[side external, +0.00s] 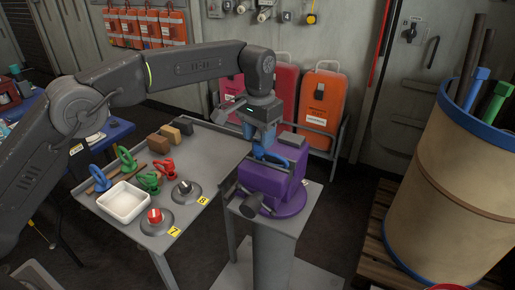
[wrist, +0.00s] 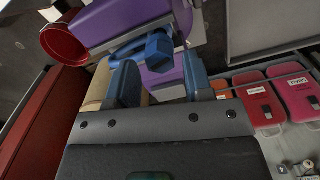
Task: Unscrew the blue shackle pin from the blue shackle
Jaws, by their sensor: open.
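The blue shackle (side external: 270,157) is held in a purple vise (side external: 270,185) on a grey pedestal. In the wrist view, a blue piece (wrist: 157,46) shows at the vise jaws, just beyond and between my fingertips. It looks like the shackle pin's end, with a bar out to the left. My gripper (side external: 262,146) points down over the shackle from above. Its blue fingers (wrist: 158,66) are open and apart, one on each side of the blue piece. I cannot tell whether either finger touches it. The rest of the shackle is largely hidden by the vise and fingers.
A grey table (side external: 215,150) left of the vise holds green and red shackles, a white tray (side external: 124,203), blocks and two round bases marked 7 and 8. A large drum (side external: 450,180) stands right. Orange cases (side external: 322,105) stand behind. Floor between vise and drum is clear.

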